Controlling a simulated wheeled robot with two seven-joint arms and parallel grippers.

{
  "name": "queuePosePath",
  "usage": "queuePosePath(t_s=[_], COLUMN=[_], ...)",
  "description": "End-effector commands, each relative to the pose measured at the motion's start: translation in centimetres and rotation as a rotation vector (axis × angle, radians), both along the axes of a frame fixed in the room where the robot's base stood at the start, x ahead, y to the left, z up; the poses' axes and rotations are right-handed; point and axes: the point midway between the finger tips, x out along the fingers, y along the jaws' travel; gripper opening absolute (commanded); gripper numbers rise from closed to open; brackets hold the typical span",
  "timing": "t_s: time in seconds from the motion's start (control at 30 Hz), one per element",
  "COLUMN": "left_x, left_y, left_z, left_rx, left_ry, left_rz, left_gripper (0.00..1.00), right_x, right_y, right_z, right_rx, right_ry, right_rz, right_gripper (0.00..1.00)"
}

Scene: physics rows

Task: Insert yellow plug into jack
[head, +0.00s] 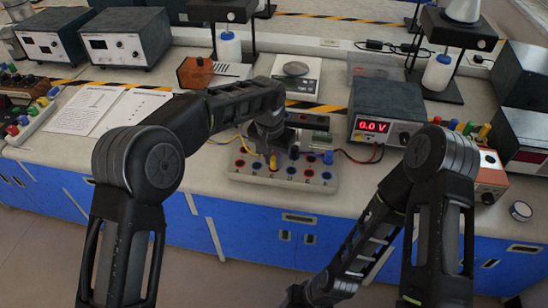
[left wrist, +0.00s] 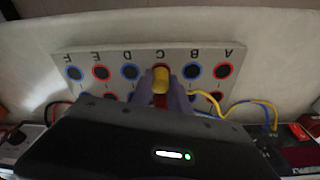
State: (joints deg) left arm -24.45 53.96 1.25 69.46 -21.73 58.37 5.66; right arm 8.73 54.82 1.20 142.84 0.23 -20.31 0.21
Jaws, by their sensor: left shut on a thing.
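The yellow plug (head: 273,162) is held by my left gripper (head: 274,150) over the front row of the pale jack board (head: 234,177). In the left wrist view the yellow plug (left wrist: 162,74) sits between the shut fingers of my left gripper (left wrist: 161,90), in line with the red-ringed jack (left wrist: 161,67) marked C. The plug covers most of that jack, so I cannot tell how deep its tip is. The gripper body hides much of the board's back row. My right arm reaches down to the bottom edge, and its gripper is out of view.
A blue plug (head: 328,157) stands at the board's back right. A power supply (head: 386,112) reading 0.0 V is behind it to the right. A yellow cable (left wrist: 206,98) and other leads run beside the board. Open papers (head: 105,108) lie left.

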Motion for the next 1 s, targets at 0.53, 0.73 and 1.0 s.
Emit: queuePosePath(t_s=[0.53, 0.73, 1.0], left_x=[0.01, 0.01, 0.00], left_y=[0.00, 0.00, 0.00], left_z=[-0.19, -0.19, -0.20], left_rx=[0.000, 0.000, 0.000], left_ry=[0.000, 0.000, 0.000], left_rz=[0.000, 0.000, 0.000], left_gripper=[0.44, 0.47, 0.65], right_x=[0.00, 0.00, 0.00], right_y=[0.01, 0.01, 0.01], right_z=[-0.13, -0.13, -0.13], right_rx=[0.000, 0.000, 0.000], right_ry=[0.000, 0.000, 0.000], right_rz=[0.000, 0.000, 0.000], right_gripper=[0.36, 0.36, 0.36])
